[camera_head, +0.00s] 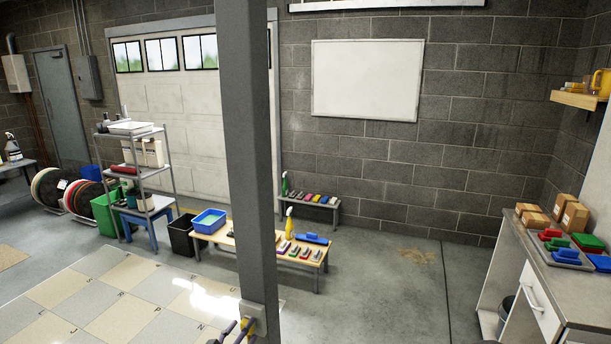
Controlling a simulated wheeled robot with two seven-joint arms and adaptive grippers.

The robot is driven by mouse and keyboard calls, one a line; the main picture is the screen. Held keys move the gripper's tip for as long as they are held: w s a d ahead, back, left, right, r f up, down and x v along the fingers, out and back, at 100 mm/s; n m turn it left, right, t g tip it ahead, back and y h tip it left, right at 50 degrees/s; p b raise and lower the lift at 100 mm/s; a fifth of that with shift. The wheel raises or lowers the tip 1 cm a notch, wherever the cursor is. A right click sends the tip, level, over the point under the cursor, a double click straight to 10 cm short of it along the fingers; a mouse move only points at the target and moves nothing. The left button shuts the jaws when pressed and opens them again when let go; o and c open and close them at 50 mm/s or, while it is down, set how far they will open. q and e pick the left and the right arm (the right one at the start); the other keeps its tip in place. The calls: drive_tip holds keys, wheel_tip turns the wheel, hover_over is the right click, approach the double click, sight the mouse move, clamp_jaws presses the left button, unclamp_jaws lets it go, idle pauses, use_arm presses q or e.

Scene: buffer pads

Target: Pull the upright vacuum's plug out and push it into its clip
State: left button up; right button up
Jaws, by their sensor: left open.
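A grey post (247,150) stands in front of me, with a pale outlet box (260,318) low on it, at the bottom of the head view. A small yellow piece (246,324), which looks like the plug, is at the left side of this box. The purplish fingertips of my left gripper (236,331) show at the bottom edge, just left of and below the box. The gripper is open, close to the yellow piece; I cannot tell whether it touches it. The vacuum's body, its clip and my right gripper are not in view.
A low wooden bench (262,246) with a blue bin (208,221) and several pads stands behind the post. A white-framed counter (560,290) with boxes and coloured pads is at the right. Open concrete floor (390,285) lies between them.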

use_arm(q)
clamp_jaws()
drive_tip(key=shift+o, duration=1.6)
unclamp_jaws()
drive_tip(key=v, duration=1.2)
